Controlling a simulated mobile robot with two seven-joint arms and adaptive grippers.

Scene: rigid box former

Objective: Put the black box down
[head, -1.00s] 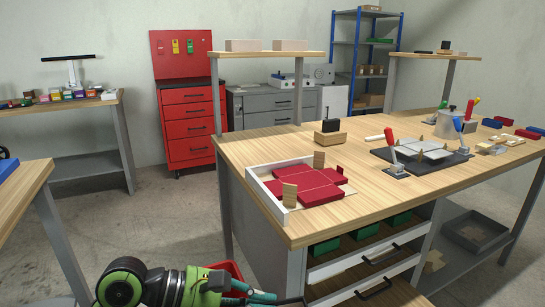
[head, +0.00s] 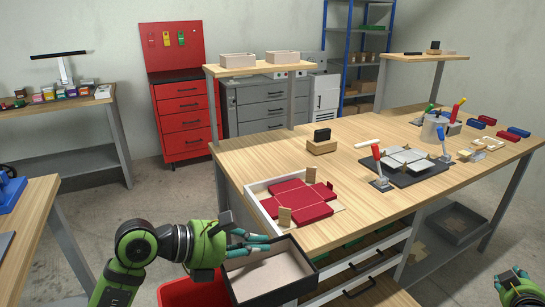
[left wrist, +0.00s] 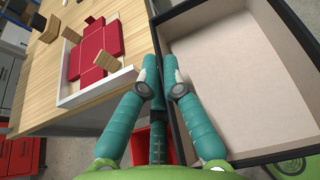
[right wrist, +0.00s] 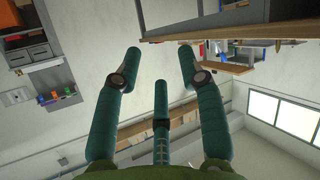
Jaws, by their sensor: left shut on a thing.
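The black box (head: 268,275) is an open tray with black walls and a beige inside. My left gripper (head: 268,239) is shut on its wall and holds it in front of the bench's near edge. In the left wrist view the fingers (left wrist: 163,85) close on the box's left wall, and the box's beige inside (left wrist: 235,75) looks empty. My right gripper (right wrist: 160,65) is open and empty, its fingers spread apart in the right wrist view. Part of my right arm shows at the lower right of the head view.
The wooden bench (head: 350,190) carries a white tray (head: 262,207) with a red cross-shaped blank, a black fixture (head: 405,168) with red and blue levers, and a small wooden block (head: 321,147). A red bin (head: 190,293) stands below the box. Bare bench top lies right of the tray.

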